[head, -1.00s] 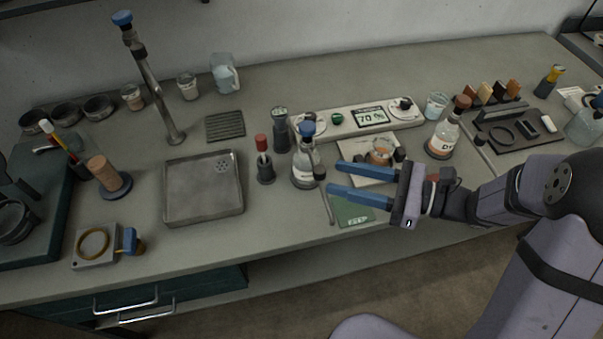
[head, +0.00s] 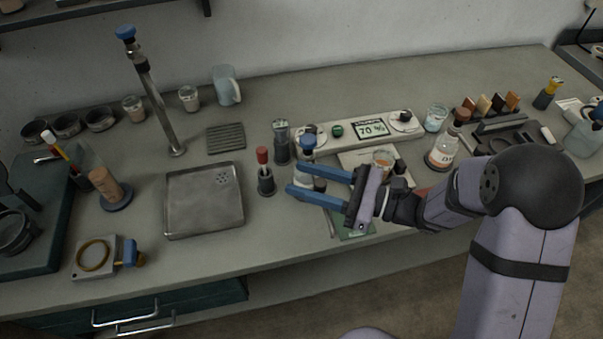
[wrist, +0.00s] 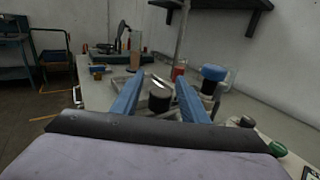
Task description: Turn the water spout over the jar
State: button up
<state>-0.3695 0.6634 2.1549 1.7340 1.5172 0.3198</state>
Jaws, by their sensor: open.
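The likely water spout (head: 158,105) is a tall metal post with a blue top, standing behind the shallow metal tray (head: 190,218) at the left; a grey pole in the wrist view (wrist: 182,40) looks like it. I cannot tell which vessel is the jar. A small glass jar (head: 134,108), another (head: 189,98) and a clear pitcher (head: 226,86) stand near the post, none visibly under it. My gripper (head: 298,178) is open, fingers pointing left, well right of the post. In the wrist view a black-capped item (wrist: 160,100) shows between the blue fingers (wrist: 160,85).
A blue-capped bottle (head: 307,147) is partly hidden behind my fingers. A red-topped black holder (head: 265,175) and dark grinder (head: 281,140) stand between gripper and post. A slotted grate (head: 226,138) lies right of the post. The front counter below the tray is mostly clear.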

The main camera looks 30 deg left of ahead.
jog(key=shift+s+a, duration=0.1)
jog(key=shift+a, duration=0.45)
grip_shut()
jog(key=shift+d+g, duration=0.1)
jog(key=shift+g, duration=0.2)
jog(key=n+g, duration=0.1)
jog(key=w+d+n+g+h, duration=0.1)
jog(key=g, duration=0.1)
jog(key=d+n+g+h+b, duration=0.1)
jog(key=n+g, duration=0.1)
jog(key=shift+w+d+f, duration=0.1)
jog(key=shift+w, duration=0.2)
jog(key=shift+w+d+n+g+h+b, duration=0.15)
jog(key=shift+w+d+n+g+h, duration=0.2)
jog(key=shift+n+g+h, duration=0.4)
jog(key=shift+w+d+n+g+h+b, duration=0.15)
jog(key=shift+w+d+n+g+h, duration=0.15)
jog(key=shift+n+g+h, duration=0.4)
jog(key=shift+w+d+n+g+h+b, duration=0.15)
jog(key=shift+w+d+n+g+h, duration=0.25)
jog(key=shift+g, duration=0.55)
jog(key=shift+a+h, duration=0.15)
jog(key=shift+h, duration=0.1)
